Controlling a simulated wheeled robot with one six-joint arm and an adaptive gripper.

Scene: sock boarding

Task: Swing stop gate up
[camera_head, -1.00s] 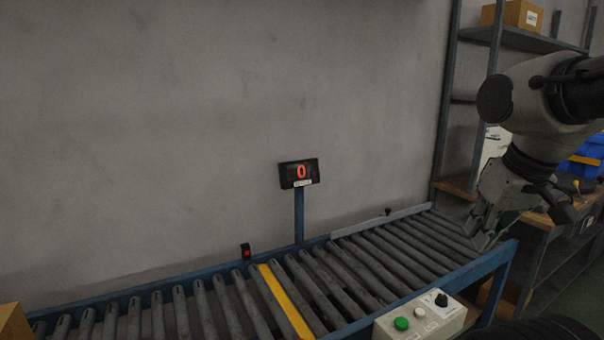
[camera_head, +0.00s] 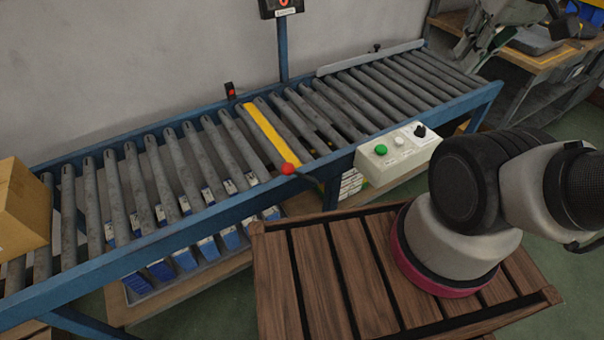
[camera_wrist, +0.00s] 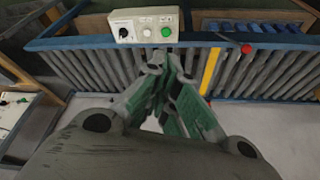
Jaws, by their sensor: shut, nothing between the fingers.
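The yellow bar (camera_head: 264,127) lies across the conveyor between grey rollers, with a red ball knob (camera_head: 288,169) at the front rail; I take these to be the stop gate and its handle. The wrist view also shows the yellow bar (camera_wrist: 211,70) and the red knob (camera_wrist: 246,48). My gripper (camera_head: 462,55) is over the conveyor's far right end, well away from the knob. In the wrist view my green-padded gripper fingers (camera_wrist: 168,70) converge and hold nothing.
A control box (camera_head: 397,155) with buttons and a dial sits on the front rail, right of the knob. A cardboard box (camera_head: 22,212) rests at the conveyor's left end. A small red-lit device (camera_head: 231,91) stands on the back rail. Blue-and-white items (camera_head: 185,258) lie below the rollers.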

